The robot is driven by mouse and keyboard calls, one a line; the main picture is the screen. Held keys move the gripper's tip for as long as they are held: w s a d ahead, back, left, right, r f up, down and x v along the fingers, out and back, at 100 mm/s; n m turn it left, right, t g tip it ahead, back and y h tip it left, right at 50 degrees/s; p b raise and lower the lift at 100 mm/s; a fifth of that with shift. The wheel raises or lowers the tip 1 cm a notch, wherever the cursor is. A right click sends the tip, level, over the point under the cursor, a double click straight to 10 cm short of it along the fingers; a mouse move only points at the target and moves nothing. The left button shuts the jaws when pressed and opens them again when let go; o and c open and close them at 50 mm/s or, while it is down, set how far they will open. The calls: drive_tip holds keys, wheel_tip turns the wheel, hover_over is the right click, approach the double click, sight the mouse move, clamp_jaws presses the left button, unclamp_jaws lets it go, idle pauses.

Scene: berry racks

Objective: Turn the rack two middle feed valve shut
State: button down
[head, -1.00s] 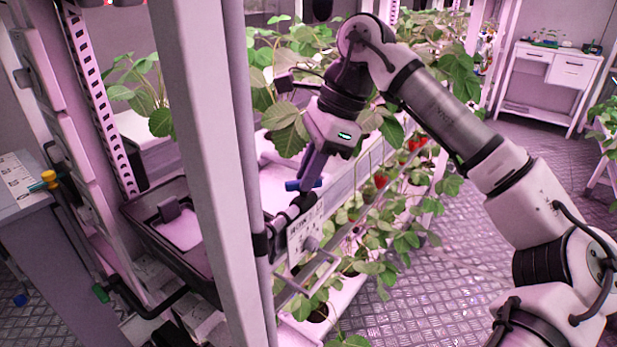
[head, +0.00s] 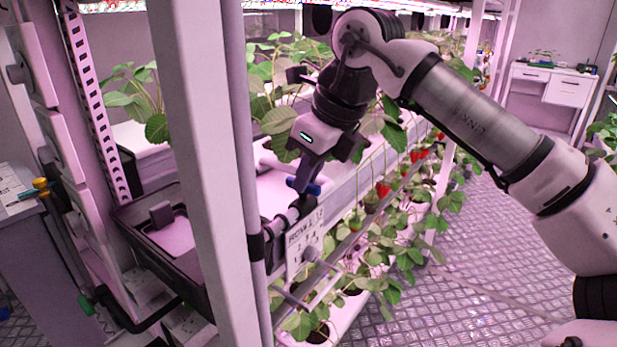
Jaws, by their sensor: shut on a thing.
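The blue valve handle (head: 314,189) sits on a black pipe fitting (head: 292,217) at the front end of the rack's middle tier, just above a white label plate. My gripper (head: 304,183) points down from above, and its fingers are shut on the handle. Parts of the handle show on both sides of the fingers. The handle's exact angle to the pipe is hard to tell because the fingers cover its middle.
A white rack post (head: 203,150) stands close to the left of the valve. The label plate (head: 303,240) and metal rails are below it. Strawberry plants (head: 410,240) hang along the rack on the right. A black tray (head: 135,218) is at left. The floor at right is clear.

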drive_tip(key=shift+m, duration=0.4)
drive_tip(key=c, duration=1.4)
unclamp_jaws()
drive_tip(key=shift+c, duration=0.2)
drive_tip(key=v, duration=1.4)
drive_tip(key=shift+s+a+f, duration=0.1)
drive_tip(key=shift+s+f, duration=0.05)
